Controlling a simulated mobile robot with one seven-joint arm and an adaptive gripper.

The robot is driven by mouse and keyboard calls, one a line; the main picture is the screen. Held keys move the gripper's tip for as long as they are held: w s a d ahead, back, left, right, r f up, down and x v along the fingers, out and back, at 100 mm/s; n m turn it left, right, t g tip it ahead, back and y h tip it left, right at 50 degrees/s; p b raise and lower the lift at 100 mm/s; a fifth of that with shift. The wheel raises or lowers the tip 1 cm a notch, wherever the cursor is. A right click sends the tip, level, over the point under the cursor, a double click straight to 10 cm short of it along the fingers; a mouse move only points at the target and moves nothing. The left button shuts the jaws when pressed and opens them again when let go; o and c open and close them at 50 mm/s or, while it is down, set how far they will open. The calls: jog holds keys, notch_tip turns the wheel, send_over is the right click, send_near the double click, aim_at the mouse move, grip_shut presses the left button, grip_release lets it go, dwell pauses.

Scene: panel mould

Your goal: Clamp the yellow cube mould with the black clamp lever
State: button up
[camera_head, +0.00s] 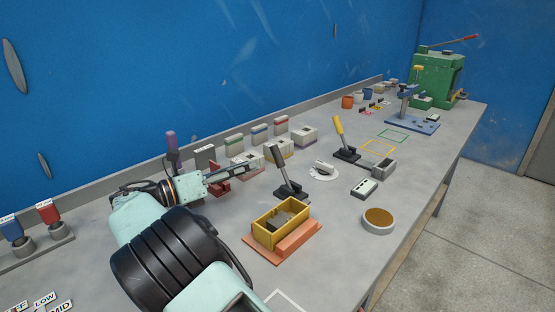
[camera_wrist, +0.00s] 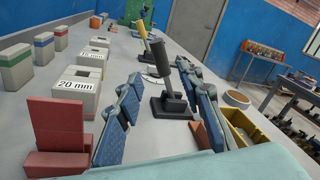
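The yellow cube mould (camera_head: 264,234) sits on a salmon base plate (camera_head: 298,238) near the front of the bench; something grey shows inside it. Its yellow wall also shows at the right of the wrist view (camera_wrist: 256,130). The black clamp lever (camera_head: 279,160) stands raised and slightly tilted on a dark base just behind the mould. My gripper (camera_head: 252,168) is at the left of the lever, with its fingers pointing towards it. In the wrist view the fingers (camera_wrist: 163,78) are spread, and the lever (camera_wrist: 167,78) shows between them with no visible contact.
A yellow-handled clamp (camera_head: 340,132) stands farther along the bench. A red block (camera_wrist: 60,125) is close to my left finger in the wrist view. Labelled grey blocks (camera_wrist: 77,88) stand behind it. A round tan-topped dish (camera_head: 378,219) lies right of the mould.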

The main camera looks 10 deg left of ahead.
aim_at(277, 157)
jog(key=b+x, duration=0.1)
jog(key=x, duration=0.9)
jog(key=shift+d+b, duration=0.1)
jog(key=shift+b, duration=0.2)
grip_shut()
